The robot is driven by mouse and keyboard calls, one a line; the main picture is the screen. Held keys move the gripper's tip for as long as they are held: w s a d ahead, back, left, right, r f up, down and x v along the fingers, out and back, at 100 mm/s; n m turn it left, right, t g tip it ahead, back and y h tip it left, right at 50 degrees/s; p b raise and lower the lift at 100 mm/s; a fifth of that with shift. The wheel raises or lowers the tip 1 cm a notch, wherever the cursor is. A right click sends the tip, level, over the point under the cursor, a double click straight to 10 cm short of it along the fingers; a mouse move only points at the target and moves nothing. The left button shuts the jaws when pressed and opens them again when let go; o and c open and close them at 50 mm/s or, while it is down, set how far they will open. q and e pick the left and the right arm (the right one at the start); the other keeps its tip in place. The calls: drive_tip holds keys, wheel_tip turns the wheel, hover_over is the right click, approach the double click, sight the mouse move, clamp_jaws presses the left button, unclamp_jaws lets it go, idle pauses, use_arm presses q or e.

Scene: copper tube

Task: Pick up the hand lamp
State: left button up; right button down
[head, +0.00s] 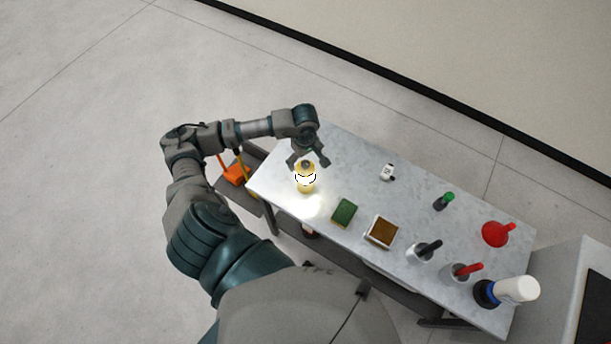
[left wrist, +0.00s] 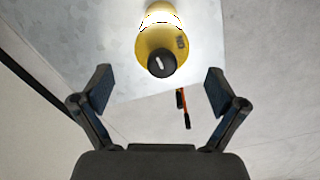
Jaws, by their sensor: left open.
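The hand lamp (head: 305,184) is yellow with a bright glowing band and stands near the left end of the grey table. In the left wrist view the lamp (left wrist: 160,42) shows at the top centre, its dark round knob towards me. My left gripper (head: 308,163) is open, close to the lamp's knob end. In the left wrist view the fingers of my left gripper (left wrist: 159,92) are spread wide with nothing between them, and the lamp lies beyond the fingertips. My right gripper is not in view.
On the table (head: 275,186) are a green sponge (head: 344,212), a brown-topped box (head: 382,232), a small white bottle (head: 387,172), a red round object (head: 495,234) and a white bottle (head: 517,289). An orange item (head: 236,174) sits left of the table.

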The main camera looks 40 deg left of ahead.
sight(305, 169)
use_arm(q)
drive_tip(key=shift+f, duration=0.8)
wheel_tip(305, 169, down, 4)
drive_tip(key=shift+s+d+f+p, duration=0.15)
drive_tip(key=shift+f+p, duration=0.05)
drive_tip(key=shift+p, duration=0.55)
drive_tip(key=shift+f, duration=0.35)
drive_tip(key=c, duration=0.5)
drive_tip(key=shift+r, duration=0.1)
clamp_jaws()
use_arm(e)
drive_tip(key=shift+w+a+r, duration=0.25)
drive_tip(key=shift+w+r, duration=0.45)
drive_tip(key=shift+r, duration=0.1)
